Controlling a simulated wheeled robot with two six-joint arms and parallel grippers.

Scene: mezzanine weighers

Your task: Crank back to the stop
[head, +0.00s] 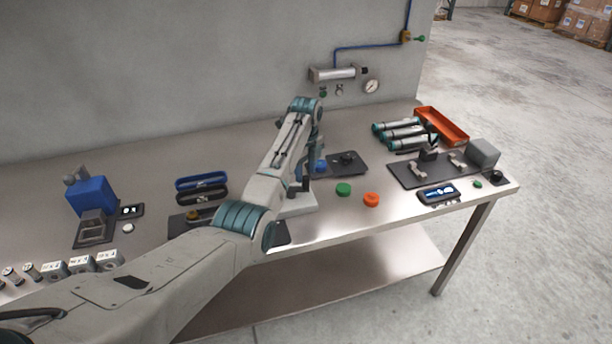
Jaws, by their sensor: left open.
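My left arm reaches in from the lower left, over the bench, and bends down at its wrist. My left gripper (304,184) points down near the middle of the bench and is open; my own arm links partly hide it. It is just above or beside a pale block-like base (298,204), and I cannot tell if they touch. A small blue part (320,166) shows right beside the gripper. A dark plate with a black knob-like fitting (347,158) lies to the right. No crank handle can be made out clearly. My right gripper is not in view.
The steel bench (250,160) stands against a grey wall. Green (343,189) and orange (371,199) round caps lie near the front edge. A blue hopper device (91,196) stands left.

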